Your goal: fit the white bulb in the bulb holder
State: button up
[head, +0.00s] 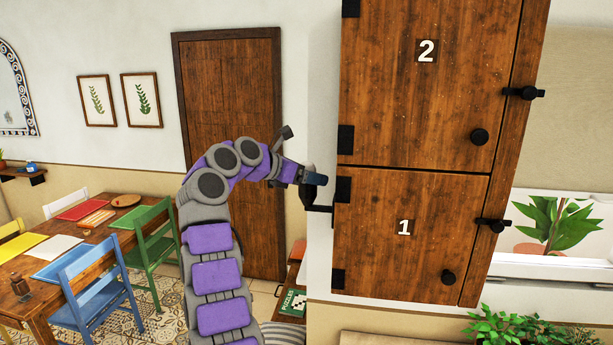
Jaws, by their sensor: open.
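My gripper (302,158) is at the end of my purple and grey arm, in the middle of the head view. Its jaws are spread apart, one pointing up and one pointing right towards the left edge of the wooden cabinet. I see nothing held between them. A small black fitting (318,208) shows just below the gripper, beside the cabinet's left edge. I cannot tell whether it is the bulb holder. I do not see a white bulb in this view.
The wooden cabinet (420,190) has two closed doors, numbered 2 above and 1 below, with black knobs and latches. A brown door (232,110) is behind the arm. A dining table (60,260) with coloured chairs stands left. Plants (555,225) are right.

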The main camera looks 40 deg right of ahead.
jog(key=shift+d, duration=0.1)
jog(key=p+v, duration=0.3)
jog(key=v, duration=1.4)
jog(key=shift+w+a+r, duration=0.1)
jog(key=shift+a, duration=0.3)
